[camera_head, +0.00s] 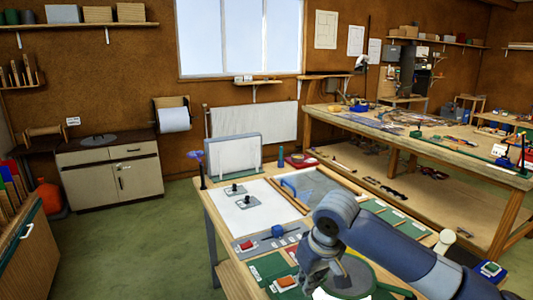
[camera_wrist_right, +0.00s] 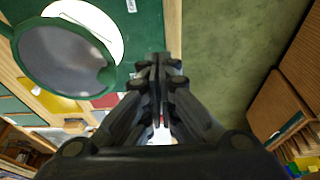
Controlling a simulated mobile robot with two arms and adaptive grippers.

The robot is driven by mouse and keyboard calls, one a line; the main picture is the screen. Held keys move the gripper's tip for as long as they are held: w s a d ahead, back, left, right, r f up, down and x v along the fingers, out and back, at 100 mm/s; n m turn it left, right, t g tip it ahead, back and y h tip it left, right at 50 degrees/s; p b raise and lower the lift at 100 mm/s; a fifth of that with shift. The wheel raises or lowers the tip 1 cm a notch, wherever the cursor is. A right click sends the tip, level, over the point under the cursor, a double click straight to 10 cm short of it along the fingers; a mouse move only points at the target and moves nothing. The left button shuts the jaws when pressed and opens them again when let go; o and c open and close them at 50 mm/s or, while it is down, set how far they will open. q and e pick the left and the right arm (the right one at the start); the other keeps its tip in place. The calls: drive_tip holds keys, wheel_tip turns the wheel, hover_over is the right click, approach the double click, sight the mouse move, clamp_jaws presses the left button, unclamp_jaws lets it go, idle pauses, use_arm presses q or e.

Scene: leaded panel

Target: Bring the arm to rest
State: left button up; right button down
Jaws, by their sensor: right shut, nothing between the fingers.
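My right gripper (camera_head: 312,282) hangs over the near end of the workbench (camera_head: 228,236), on an arm that comes in from the right. In the right wrist view its fingers (camera_wrist_right: 158,72) are together with nothing between them. My left gripper is in neither view. The gripper and forearm hide part of the bench's near right side.
A green-rimmed round lens (camera_wrist_right: 65,62) is close beside the gripper. A red piece (camera_head: 286,282) lies on a green mat near it. A white board (camera_head: 235,155) stands at the back of the bench. Green floor (camera_head: 165,240) is open to the left.

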drive_tip(key=s+a+f+n+y, duration=0.1)
drive_tip(key=s+a+f+y, duration=0.35)
drive_tip(key=s+f, duration=0.85)
drive_tip(key=s+d+f+m+h, duration=0.2)
drive_tip(key=s+d+f+h, duration=0.15)
drive_tip(key=s+d, duration=0.5)
drive_tip(key=s+d+f+m+h, duration=0.2)
drive_tip(key=s+d+f, duration=0.2)
drive_tip(key=s+d, duration=0.5)
wheel_tip(320, 180, down, 29)
drive_tip(key=s+a+b, duration=0.2)
drive_tip(key=b, duration=0.2)
use_arm(q)
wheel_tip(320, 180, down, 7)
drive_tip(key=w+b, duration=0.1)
drive_tip(key=b, duration=0.2)
use_arm(e)
drive_tip(key=s+d+f+g, duration=0.2)
drive_tip(key=s+d+f, duration=0.1)
drive_tip(key=s+f, duration=1.4)
wheel_tip(320, 180, down, 3)
drive_tip(key=shift+s+r, duration=0.1)
drive_tip(key=shift+s, duration=0.1)
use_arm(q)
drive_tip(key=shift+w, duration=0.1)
